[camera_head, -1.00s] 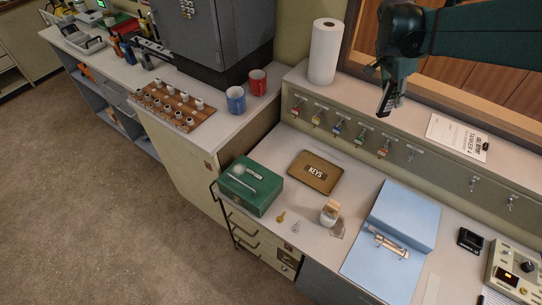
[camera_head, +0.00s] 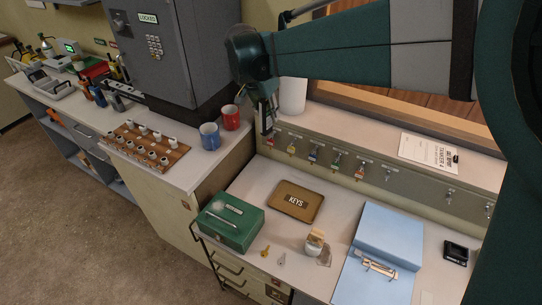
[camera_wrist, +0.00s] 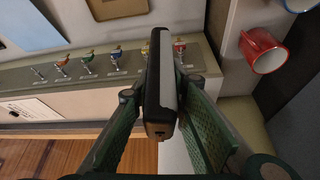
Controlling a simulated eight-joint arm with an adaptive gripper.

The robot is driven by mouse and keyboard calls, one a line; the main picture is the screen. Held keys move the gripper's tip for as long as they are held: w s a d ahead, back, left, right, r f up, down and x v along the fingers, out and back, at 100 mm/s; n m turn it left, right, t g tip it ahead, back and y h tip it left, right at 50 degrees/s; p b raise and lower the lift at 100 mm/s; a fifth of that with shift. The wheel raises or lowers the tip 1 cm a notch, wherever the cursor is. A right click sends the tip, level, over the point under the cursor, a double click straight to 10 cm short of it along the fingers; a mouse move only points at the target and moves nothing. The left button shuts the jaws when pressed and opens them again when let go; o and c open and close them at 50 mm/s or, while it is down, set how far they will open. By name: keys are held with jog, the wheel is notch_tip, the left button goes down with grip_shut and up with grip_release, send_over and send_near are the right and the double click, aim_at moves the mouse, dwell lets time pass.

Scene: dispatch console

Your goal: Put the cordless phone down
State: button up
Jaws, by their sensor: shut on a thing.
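My gripper (camera_head: 268,128) is shut on the cordless phone. In the wrist view the phone (camera_wrist: 160,85) is a slim dark body with a grey face, standing edge-on between the two green fingers of my gripper (camera_wrist: 163,95). In the head view the phone hangs in the air in front of the key-hook panel (camera_head: 330,157), just right of the red mug (camera_head: 231,117).
A blue mug (camera_head: 210,136) and a rack of stamps (camera_head: 145,146) stand on the left counter by the grey cabinet (camera_head: 165,55). A paper roll (camera_head: 292,95) stands behind the gripper.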

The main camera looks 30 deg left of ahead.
jog(key=s+a+f+n, duration=0.1)
jog(key=s+a+n, duration=0.1)
jog(key=s+a, duration=0.5)
notch_tip(320, 180, down, 19)
jog(key=w, duration=0.1)
jog(key=shift+w+a+r+y, duration=0.15)
jog(key=shift+w+a+y, duration=0.15)
jog(key=shift+a, duration=0.15)
notch_tip(320, 180, down, 6)
jog(key=b, duration=0.1)
dwell(0.4)
jog(key=shift+f+b, duration=0.45)
jog(key=shift+f, duration=1.5)
jog(key=shift+f, duration=0.2)
